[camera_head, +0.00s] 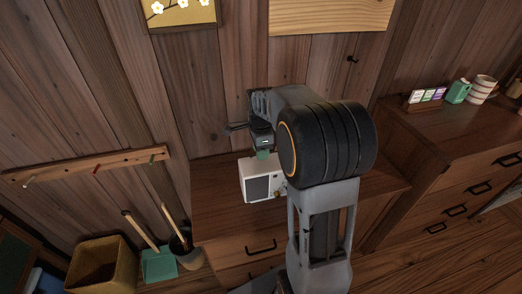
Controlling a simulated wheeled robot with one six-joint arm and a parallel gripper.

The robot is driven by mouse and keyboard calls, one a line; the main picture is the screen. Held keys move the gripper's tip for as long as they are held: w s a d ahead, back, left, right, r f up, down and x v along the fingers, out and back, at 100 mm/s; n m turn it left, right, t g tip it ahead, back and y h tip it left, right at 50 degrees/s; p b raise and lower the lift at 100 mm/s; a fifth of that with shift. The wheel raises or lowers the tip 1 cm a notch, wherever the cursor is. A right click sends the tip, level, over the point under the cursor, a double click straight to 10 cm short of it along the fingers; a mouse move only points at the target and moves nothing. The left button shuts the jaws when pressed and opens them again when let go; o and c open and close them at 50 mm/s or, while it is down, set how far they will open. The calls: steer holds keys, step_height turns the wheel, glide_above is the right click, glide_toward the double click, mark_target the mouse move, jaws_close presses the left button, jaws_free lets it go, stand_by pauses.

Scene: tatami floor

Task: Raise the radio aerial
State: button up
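A small white radio (256,183) with a dark grey front panel stands on the low wooden cabinet (225,211) against the plank wall. A small brassy knob shows low on its right side. My arm covers the radio's right part and some of its top. I cannot make out the aerial. My gripper (237,129) is just above and behind the radio's top, its dark end pointing left. It is small and partly hidden by my arm, so I cannot tell whether its fingers are open or touch anything. A greenish patch shows between it and the radio.
A higher drawer cabinet (454,143) stands at right, with a card holder (426,98), a green container (457,91) and a striped jar (481,89) on top. A peg rail (85,167) is on the left wall. A bin (102,264) and green dustpan (158,264) stand lower left.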

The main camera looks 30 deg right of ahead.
jaws_close()
stand_by(0.3)
stand_by(0.3)
